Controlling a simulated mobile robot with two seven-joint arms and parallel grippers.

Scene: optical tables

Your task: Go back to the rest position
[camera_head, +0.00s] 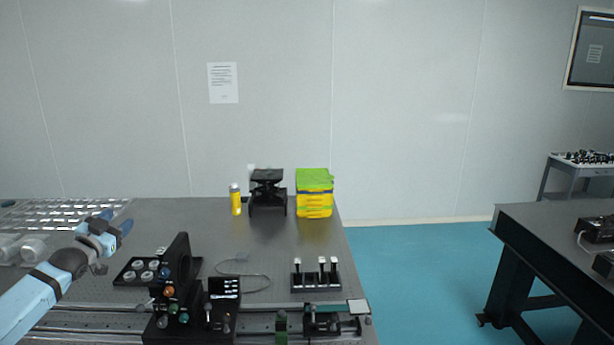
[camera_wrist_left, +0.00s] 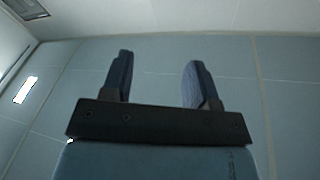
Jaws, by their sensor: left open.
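My left gripper (camera_head: 112,226) is raised over the left part of the near optical table (camera_head: 170,220), its arm coming in from the lower left. In the left wrist view my left gripper (camera_wrist_left: 158,82) has its two fingers apart with nothing between them. Behind the fingers that view shows only wall panels and a bright light. My right gripper is in neither view.
The table holds a black optical mount (camera_head: 183,262), a tray of round parts (camera_head: 143,270), a rack of posts (camera_head: 316,276), a yellow bottle (camera_head: 235,201), a black lab jack (camera_head: 268,190) and yellow-green boxes (camera_head: 314,201). Blue floor (camera_head: 420,270) separates it from another table (camera_head: 550,235).

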